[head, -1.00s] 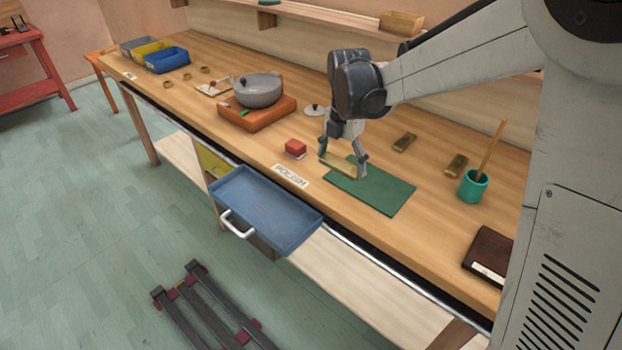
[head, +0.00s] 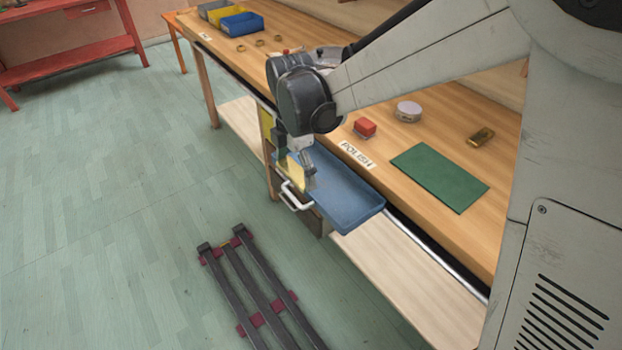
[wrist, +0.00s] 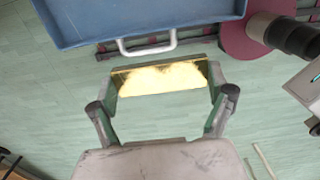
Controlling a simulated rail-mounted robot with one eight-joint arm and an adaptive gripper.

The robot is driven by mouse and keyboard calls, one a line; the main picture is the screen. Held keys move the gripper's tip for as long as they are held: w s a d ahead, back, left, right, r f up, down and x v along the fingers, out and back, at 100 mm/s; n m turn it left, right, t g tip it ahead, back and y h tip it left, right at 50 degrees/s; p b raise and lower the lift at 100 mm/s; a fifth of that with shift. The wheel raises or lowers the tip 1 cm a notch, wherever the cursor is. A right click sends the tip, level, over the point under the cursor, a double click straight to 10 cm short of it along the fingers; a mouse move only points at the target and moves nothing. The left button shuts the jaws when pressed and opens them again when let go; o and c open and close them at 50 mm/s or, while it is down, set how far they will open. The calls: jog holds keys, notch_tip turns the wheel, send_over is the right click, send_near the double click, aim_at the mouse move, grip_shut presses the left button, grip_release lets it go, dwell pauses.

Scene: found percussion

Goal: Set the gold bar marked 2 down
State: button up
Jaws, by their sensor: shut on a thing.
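My gripper (head: 297,168) is shut on a gold bar (wrist: 160,80), one finger at each end. It holds the bar in the air by the left, handle end of the open blue drawer (head: 345,190). In the wrist view the bar shows against the floor, just below the white drawer handle (wrist: 147,46). Glare covers the bar's face and I cannot read a mark. Another gold bar (head: 481,137) lies on the bench, beyond the green mat (head: 440,177). The mat is bare.
Bins (head: 242,22) stand at the far end. My arm hides part of the bench.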

jog(key=shift+a+f, duration=0.1)
jog(key=shift+f, duration=0.05)
send_over(324, 183)
notch_tip(324, 183, down, 7)
jog(key=shift+w+r, duration=0.1)
jog(key=shift+f, duration=1.95)
jog(key=shift+f, duration=0.15)
jog(key=o, duration=1.6)
jog(key=shift+o, duration=0.2)
notch_tip(324, 183, up, 12)
jog(key=shift+r, duration=0.2)
